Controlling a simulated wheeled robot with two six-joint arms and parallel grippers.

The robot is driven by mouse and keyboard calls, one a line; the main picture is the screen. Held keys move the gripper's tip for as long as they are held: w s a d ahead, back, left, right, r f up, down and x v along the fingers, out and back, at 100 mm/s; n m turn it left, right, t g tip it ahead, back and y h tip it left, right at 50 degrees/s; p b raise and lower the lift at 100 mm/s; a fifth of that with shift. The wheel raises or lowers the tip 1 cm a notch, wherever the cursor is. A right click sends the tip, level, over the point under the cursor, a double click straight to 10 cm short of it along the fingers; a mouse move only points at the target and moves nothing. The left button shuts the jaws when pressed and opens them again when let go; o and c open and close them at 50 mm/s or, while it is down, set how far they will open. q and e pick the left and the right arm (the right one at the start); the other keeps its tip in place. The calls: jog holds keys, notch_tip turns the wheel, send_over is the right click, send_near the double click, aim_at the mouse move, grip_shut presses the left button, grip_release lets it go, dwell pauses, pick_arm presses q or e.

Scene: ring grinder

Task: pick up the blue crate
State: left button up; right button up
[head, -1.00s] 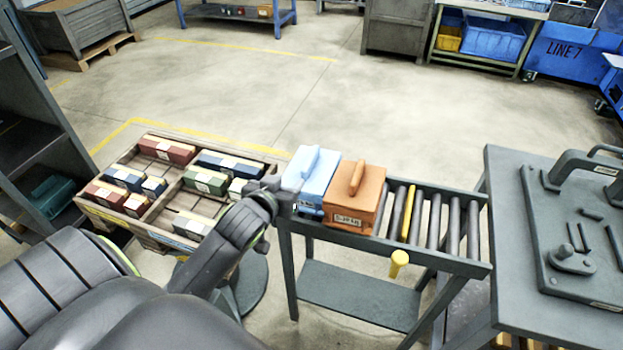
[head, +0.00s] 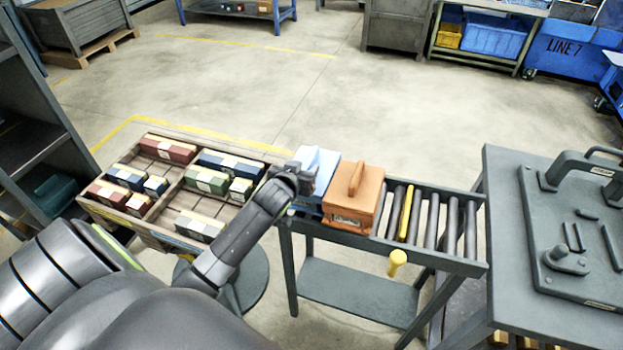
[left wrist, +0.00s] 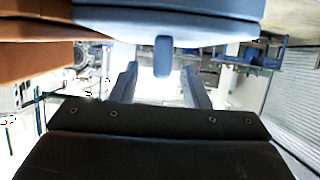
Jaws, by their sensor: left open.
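The blue crate (head: 329,165) is a light blue box with a top handle, on the left end of the roller conveyor. My left gripper (head: 305,168) is at its left side in the head view and hides part of it. In the left wrist view the crate (left wrist: 200,14) fills the top, and its blue handle (left wrist: 162,58) lines up between the tips of my two open fingers (left wrist: 160,72). Whether the fingers touch the handle cannot be told. My right gripper is not in view.
An orange crate (head: 354,200) stands close against the blue one on its right. Bare rollers (head: 432,222) continue right towards a grey table (head: 505,190). A divided wooden tray (head: 150,205) of small boxes lies left.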

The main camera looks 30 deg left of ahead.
aim_at(306, 165)
pick_arm(q)
jog(key=shift+p+x, duration=0.35)
jog(key=shift+x, duration=1.65)
grip_shut()
jog(key=shift+w+r, duration=0.1)
jog(key=shift+r, duration=0.1)
